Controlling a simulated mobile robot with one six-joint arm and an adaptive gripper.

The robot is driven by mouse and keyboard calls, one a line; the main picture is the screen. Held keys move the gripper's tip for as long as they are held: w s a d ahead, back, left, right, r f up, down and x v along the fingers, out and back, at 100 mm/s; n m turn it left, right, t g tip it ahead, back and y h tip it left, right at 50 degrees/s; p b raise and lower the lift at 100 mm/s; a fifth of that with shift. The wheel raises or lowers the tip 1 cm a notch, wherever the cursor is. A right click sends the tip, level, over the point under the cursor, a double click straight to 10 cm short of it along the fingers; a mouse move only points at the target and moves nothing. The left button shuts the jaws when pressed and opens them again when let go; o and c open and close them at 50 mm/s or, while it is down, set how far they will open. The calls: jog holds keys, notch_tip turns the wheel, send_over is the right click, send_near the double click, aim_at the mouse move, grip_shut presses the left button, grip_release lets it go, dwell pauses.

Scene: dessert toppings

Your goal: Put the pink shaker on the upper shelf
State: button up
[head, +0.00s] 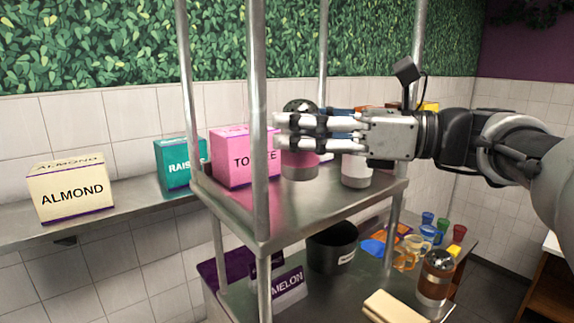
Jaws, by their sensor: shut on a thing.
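The shaker is upright. Its base looks at or very near the shelf surface, but I cannot tell whether it touches.
A pink box (228,158) stands left of the shaker, and a white-and-brown shaker (356,171) stands right of it, partly hidden by my gripper. A front post (259,120) is close. Below are a black bin (332,247), cups and a brown shaker (435,278).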

aim_at(298, 161)
jog(key=shift+f, duration=2.45)
jog(key=shift+f, duration=0.2)
jog(key=o, duration=1.2)
